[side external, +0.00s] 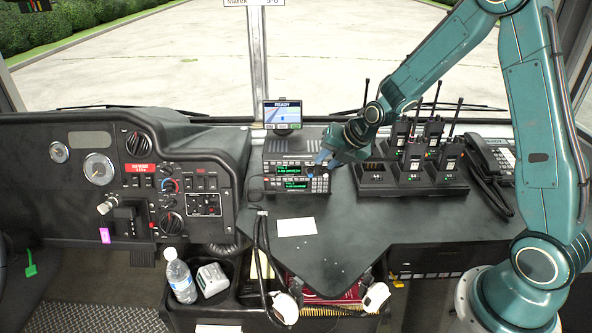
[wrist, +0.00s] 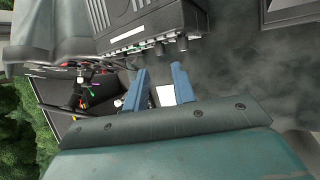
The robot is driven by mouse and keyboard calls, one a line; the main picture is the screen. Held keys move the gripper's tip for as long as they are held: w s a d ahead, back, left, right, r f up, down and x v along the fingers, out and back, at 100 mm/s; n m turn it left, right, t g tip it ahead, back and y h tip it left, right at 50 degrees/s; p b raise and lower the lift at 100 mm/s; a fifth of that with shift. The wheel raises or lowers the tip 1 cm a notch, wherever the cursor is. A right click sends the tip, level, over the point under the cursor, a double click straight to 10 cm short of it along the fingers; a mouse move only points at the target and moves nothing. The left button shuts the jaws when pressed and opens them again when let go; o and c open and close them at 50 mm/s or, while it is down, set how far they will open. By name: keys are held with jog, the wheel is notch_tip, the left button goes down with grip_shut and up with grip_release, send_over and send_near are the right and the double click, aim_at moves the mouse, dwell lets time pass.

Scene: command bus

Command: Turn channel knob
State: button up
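Two stacked radios with green displays stand on the dash; the upper radio (side external: 284,168) sits on the lower radio (side external: 286,185). My gripper (side external: 323,158) is at the right end of the upper radio's front and partly covers its controls. In the wrist view, my gripper (wrist: 160,78) has two blue fingers spread apart with nothing between them. Dark knobs (wrist: 157,48) line the radio front just beyond the fingertips, with a visible gap. One knob (wrist: 180,43) is close to the right fingertip. I cannot tell which one is the channel knob.
A screen (side external: 283,113) reading READY stands above the radios. A charger rack (side external: 385,187) with several handheld radios is to the right, near a desk phone (side external: 490,155). A white card (side external: 296,227) lies on the desk in front. A bottle (side external: 180,277) stands in a tray.

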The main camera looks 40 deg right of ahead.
jog(key=v, duration=0.7)
jog(key=shift+s, duration=0.1)
dwell(0.4)
jog(key=m+t+h, duration=0.2)
jog(key=t+h, duration=0.2)
jog(key=h, duration=0.5)
send_near(311, 174)
jog(key=v, duration=0.5)
jog(key=shift+s+r, duration=0.25)
jog(key=shift+s, duration=0.1)
jog(key=shift+w, duration=0.1)
jog(key=shift+x, duration=6.85)
jog(key=shift+a+f, duration=0.1)
jog(key=shift+a, duration=0.05)
